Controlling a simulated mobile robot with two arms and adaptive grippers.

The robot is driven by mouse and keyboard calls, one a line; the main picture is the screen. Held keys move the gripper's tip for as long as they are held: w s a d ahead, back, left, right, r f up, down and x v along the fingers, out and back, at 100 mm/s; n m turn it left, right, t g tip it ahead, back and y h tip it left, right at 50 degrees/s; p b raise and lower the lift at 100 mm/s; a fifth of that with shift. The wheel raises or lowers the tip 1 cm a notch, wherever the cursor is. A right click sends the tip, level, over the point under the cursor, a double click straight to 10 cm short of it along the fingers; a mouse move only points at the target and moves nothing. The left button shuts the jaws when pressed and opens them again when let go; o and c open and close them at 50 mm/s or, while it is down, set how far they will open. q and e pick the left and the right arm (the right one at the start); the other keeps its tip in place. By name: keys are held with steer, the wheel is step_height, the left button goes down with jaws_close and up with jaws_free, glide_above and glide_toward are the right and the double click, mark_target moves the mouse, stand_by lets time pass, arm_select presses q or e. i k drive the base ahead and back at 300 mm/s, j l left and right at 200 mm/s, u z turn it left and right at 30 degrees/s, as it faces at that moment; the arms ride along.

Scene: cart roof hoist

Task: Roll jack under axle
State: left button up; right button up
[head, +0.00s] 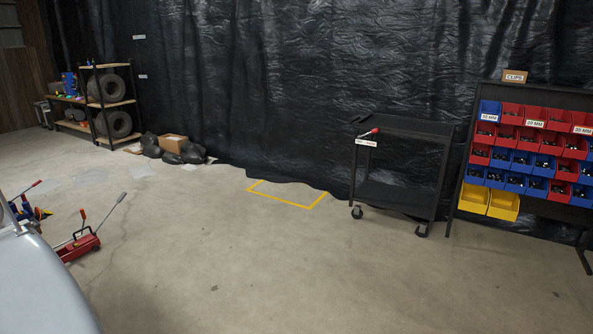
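A red floor jack (79,246) stands on the concrete floor at the left of the head view. Its long thin handle leans up and to the right, and a shorter red-tipped lever rises beside it. The jack's left end is partly hidden by a smooth light-grey curved surface (38,290) in the lower left corner; I cannot tell what that surface belongs to. No axle shows. Neither of my grippers is in view.
Blue, red and yellow equipment (26,209) stands behind the jack. A black cart (400,128) and a bin rack (527,155) stand at right. A yellow floor outline (288,201), dark bags (192,153) and tyre shelves (110,94) lie farther back. The middle floor is clear.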

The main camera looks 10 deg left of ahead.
mark_target(88, 242)
steer(key=i+l+z, duration=0.7)
steer(key=i, duration=0.15)
steer(key=i+l+z, duration=0.1)
steer(key=i+z, duration=0.25)
steer(key=i+u, duration=0.25)
steer(key=i, duration=0.25)
steer(key=i+u, duration=0.25)
steer(key=i, duration=0.2)
steer(key=i+u, duration=0.25)
steer(key=i, duration=0.25)
steer(key=i+l+u, duration=0.25)
steer(key=i, duration=0.2)
steer(key=i+j+u, duration=0.25)
steer(key=u, duration=0.25)
steer(key=i+u, duration=1)
steer(key=i+l+u, duration=0.2)
steer(key=u, duration=0.3)
steer(key=i+l+u, duration=0.1)
steer(key=i+u, duration=0.25)
steer(key=i, duration=1.65)
steer(key=i+u, duration=0.1)
steer(key=i, duration=0.85)
steer(key=i+l+u, duration=0.1)
steer(key=i, duration=0.8)
